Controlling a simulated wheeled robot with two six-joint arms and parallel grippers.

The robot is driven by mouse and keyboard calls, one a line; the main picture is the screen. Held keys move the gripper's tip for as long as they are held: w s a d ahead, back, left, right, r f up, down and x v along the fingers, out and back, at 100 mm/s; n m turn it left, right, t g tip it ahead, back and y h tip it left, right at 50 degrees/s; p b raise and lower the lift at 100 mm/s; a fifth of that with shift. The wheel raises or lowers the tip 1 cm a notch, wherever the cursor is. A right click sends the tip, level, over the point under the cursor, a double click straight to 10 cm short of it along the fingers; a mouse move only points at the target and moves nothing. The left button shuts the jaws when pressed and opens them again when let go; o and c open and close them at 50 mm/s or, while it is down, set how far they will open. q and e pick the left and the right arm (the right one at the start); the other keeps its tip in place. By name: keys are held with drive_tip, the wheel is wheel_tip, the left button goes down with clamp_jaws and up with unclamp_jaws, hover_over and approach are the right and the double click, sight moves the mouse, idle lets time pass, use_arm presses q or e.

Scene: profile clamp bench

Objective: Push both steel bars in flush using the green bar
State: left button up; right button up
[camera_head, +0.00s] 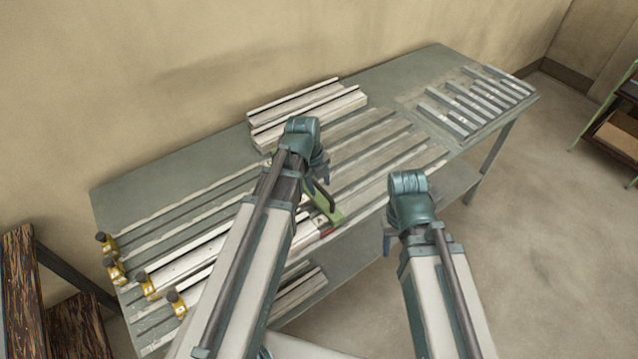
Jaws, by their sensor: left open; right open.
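The green bar (337,214) lies at the bench's front edge, just beyond my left arm; its near end is red and part of it is hidden. My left gripper (322,192) is open, above or beside the green bar; I cannot tell whether it touches it. Two pale steel bars (207,238) seem to lie lengthwise in the bench's front rows, running from the yellow clamps toward the green bar. My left arm hides much of them, so I cannot tell how flush their ends are. My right gripper (388,243) is open, empty and mostly hidden by its wrist, in front of the bench.
Several yellow clamps (148,285) stand at the bench's left end. Pale profiles (308,108) are stacked at the back, and short grey bars (475,100) lie at the right end. The grooved bench top (385,150) is bare right of centre. A wall runs behind.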

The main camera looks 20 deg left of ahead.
use_arm(q)
wheel_tip(320, 180, up, 13)
drive_tip(key=s+a+p, duration=0.1)
drive_tip(key=s+p, duration=0.1)
drive_tip(key=p, duration=1.1)
drive_tip(key=shift+a+r, duration=0.2)
drive_tip(key=shift+a, duration=0.15)
drive_tip(key=s+d+f+n+g+y+b, duration=0.1)
drive_tip(key=s+d+f+n+b, duration=0.3)
drive_tip(key=n, duration=0.7)
drive_tip(key=s+d+f+n+g+y+b, duration=0.1)
drive_tip(key=s+d+f+n+b, duration=0.3)
drive_tip(key=s+d+n, duration=0.3)
drive_tip(key=d+f+n, duration=0.1)
drive_tip(key=d+n, duration=0.1)
drive_tip(key=n, duration=0.1)
drive_tip(key=shift+s+n+y+b, duration=0.3)
drive_tip(key=shift+s+n, duration=0.05)
drive_tip(key=shift+n, duration=0.05)
